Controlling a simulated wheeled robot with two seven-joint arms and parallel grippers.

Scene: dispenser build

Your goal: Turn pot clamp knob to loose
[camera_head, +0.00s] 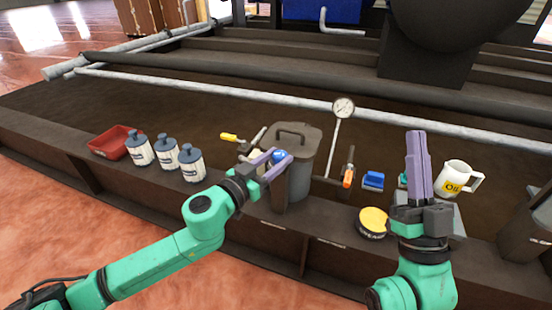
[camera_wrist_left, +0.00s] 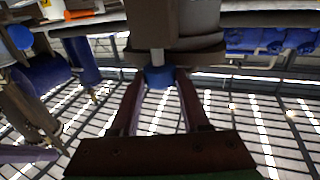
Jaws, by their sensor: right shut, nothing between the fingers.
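The pot clamp knob (camera_head: 279,156) is small and blue, at the front of the lidded grey pot (camera_head: 300,178) in the head view. In the left wrist view the blue knob (camera_wrist_left: 160,77) sits at the end of a light shaft. My left gripper (camera_head: 277,162) has its purple fingers spread on either side of the knob. In the left wrist view the left gripper's fingertips (camera_wrist_left: 160,84) flank it closely; I cannot tell whether they press on it. My right gripper (camera_head: 416,145) is shut and empty, pointing up at the right.
Several white bottles (camera_head: 166,152) and a red tray (camera_head: 112,141) stand on the left. A dial gauge (camera_head: 343,108) rises behind the pot. A yellow-lidded tin (camera_head: 373,221), a blue block (camera_head: 373,179) and an oil mug (camera_head: 455,178) are near my right arm.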

